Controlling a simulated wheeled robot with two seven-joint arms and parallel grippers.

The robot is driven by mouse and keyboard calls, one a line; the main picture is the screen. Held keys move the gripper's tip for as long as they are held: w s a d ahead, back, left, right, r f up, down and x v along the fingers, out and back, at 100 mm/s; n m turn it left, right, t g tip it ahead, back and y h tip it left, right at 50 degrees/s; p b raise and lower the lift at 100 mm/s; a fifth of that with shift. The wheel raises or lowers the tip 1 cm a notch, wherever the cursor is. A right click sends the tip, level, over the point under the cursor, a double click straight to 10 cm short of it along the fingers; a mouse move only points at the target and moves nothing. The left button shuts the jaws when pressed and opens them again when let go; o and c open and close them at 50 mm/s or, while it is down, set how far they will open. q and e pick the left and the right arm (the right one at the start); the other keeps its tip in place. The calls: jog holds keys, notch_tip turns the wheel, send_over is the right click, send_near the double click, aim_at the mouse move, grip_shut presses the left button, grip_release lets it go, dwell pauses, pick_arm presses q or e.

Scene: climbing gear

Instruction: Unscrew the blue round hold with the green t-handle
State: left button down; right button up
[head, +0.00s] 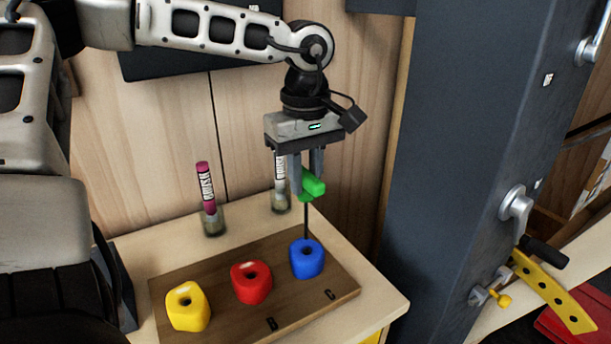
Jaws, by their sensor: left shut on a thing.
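My left gripper (306,178) points down above the right end of the board and is shut on the green t-handle (314,184). The handle's thin dark shaft hangs upright below it, and its lower end meets the blue round hold (307,262) at or near the centre hole. I cannot tell how deep the tip sits. The blue hold rests on a brown wooden board (212,277). My right gripper is not in view.
A red hold (251,283) and a yellow hold (188,308) sit on the same board, left of the blue one. Two brushes in glass holders, one pink (206,190) and one white (281,185), stand behind. A dark grey post (450,150) rises right of the table.

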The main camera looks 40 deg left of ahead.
pick_arm(q)
jog(key=c, duration=2.1)
grip_release()
grip_shut()
jog(key=shift+f, duration=0.1)
notch_tip(320, 180, down, 2)
jog(key=shift+d+f+b, duration=0.1)
jog(key=shift+b, duration=1)
